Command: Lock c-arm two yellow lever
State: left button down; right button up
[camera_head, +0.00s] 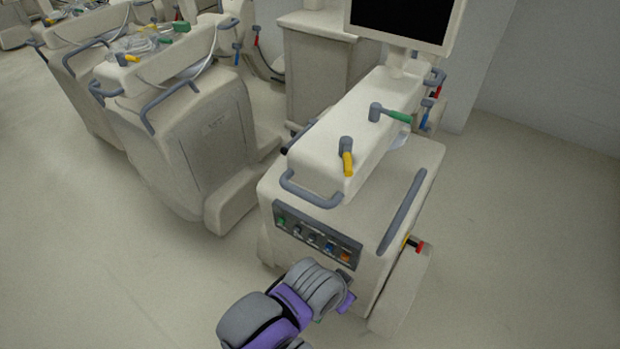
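The nearest cart (408,200) stands right of centre, with a yellow lever (347,163) on top near its front end. The yellow lever hangs from a grey hub and points toward the front edge. A green lever (396,115) lies farther back on the same top and points right. My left arm, grey and purple, comes in at the bottom, left of centre, in front of this cart. Its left gripper (346,301) is mostly hidden behind the wrist, low by the cart's front and well below the yellow lever. Its fingers cannot be made out. My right gripper is out of view.
A grey handle (312,193) curves around the cart's front end, above a panel of coloured sockets (315,238). A monitor (403,18) stands at its back. A second cart (215,140) with yellow and green levers stands left. Floor is clear at right and lower left.

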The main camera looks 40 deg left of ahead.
aim_at(346, 142)
jog(key=u, duration=1.55)
jog(key=j, duration=0.6)
